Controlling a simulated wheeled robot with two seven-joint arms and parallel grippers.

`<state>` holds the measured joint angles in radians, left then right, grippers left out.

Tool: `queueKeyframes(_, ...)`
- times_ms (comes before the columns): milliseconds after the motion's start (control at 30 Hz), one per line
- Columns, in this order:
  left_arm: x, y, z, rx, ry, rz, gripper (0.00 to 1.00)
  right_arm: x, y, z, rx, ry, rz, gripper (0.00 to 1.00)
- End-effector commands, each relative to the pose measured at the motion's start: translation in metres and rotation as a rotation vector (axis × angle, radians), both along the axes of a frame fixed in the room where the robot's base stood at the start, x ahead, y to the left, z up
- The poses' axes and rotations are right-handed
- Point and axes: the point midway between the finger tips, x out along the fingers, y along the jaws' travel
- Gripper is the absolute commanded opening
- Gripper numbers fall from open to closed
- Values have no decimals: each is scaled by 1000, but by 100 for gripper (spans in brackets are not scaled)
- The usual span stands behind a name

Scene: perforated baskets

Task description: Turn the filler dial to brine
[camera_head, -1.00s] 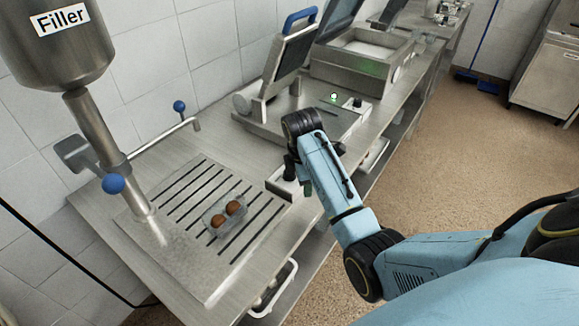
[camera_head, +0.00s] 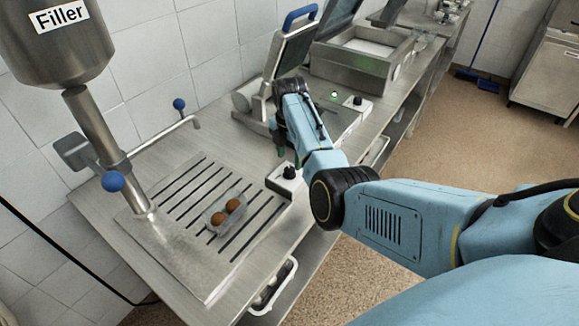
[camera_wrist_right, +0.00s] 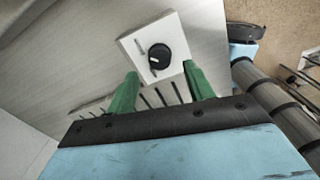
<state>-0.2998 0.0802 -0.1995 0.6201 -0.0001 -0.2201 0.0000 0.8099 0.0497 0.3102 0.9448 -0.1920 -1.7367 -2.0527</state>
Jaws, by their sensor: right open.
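The filler (camera_head: 58,45) is a steel hopper with a "Filler" label at the left of the head view. Its dial (camera_head: 289,172) is a black knob on a small pale box at the right edge of the slatted plate. In the right wrist view the dial (camera_wrist_right: 160,57) shows from above, between and just beyond my green fingertips, apart from them. The marks on its box are too small to read. My right gripper (camera_head: 279,147) is open and empty, on the far side of the dial in the head view; its fingers (camera_wrist_right: 160,72) are spread. My left gripper is out of view.
Blue-knobbed levers (camera_head: 113,181) stick out near the filler.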

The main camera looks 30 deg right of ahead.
Motion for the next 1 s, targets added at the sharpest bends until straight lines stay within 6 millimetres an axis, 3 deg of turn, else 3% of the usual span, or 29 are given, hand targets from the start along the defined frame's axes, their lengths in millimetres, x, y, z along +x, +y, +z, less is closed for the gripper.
queueKeyframes(100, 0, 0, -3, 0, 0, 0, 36, 0, 1, -22, 2, 1, 1, 52)
queueKeyframes(233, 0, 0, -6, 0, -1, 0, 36, 0, 0, -37, 1, 1, -1, 52)
queueKeyframes(667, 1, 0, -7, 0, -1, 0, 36, 0, 0, -44, 0, -1, -1, 51)
queueKeyframes(1000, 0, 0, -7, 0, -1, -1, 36, 0, 0, -44, -1, -1, -1, 8)
